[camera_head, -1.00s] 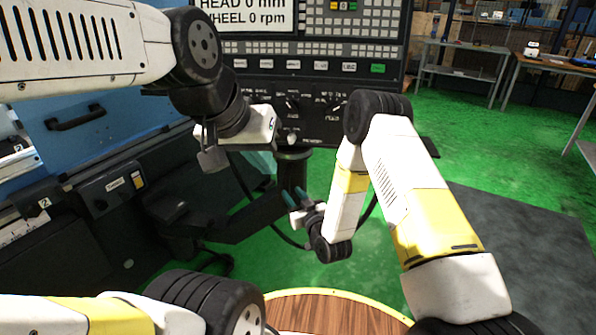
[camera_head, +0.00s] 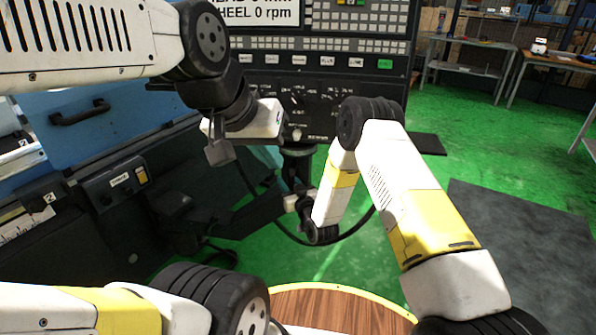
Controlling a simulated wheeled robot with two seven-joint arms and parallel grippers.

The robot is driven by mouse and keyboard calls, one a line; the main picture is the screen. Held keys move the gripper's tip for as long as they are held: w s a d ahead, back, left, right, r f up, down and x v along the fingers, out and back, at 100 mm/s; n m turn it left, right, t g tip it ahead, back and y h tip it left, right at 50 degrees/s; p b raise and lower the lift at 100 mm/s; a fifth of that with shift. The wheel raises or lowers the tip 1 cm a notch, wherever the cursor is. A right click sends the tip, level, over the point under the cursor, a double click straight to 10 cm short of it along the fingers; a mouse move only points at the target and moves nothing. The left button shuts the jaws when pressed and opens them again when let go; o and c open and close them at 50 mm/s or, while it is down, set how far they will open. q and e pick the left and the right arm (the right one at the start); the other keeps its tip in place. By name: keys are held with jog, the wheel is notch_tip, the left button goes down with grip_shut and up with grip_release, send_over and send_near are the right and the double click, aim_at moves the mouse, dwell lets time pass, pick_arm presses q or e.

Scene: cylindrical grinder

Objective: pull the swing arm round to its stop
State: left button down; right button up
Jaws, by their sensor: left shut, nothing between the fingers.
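The swing arm shows as a dark beam (camera_head: 245,222) running from the machine towards the dark post (camera_head: 298,165) under the control panel (camera_head: 345,70). My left gripper (camera_head: 216,153) is in front of the panel's lower left corner, largely hidden by its own wrist. It is shut, with nothing held. My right gripper (camera_head: 292,202) is low beside the post, at the end of my bent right arm. Its fingers are hidden or too dark to make out, so I cannot tell whether it touches the post or beam.
The grinder's blue door (camera_head: 105,115) and dark front stand at the left. A black cable (camera_head: 335,237) loops below the post. A round wooden top (camera_head: 335,310) is in the foreground. Green floor (camera_head: 465,160) is open at the right, with benches (camera_head: 465,65) behind.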

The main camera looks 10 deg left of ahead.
grip_shut()
dwell(1.3)
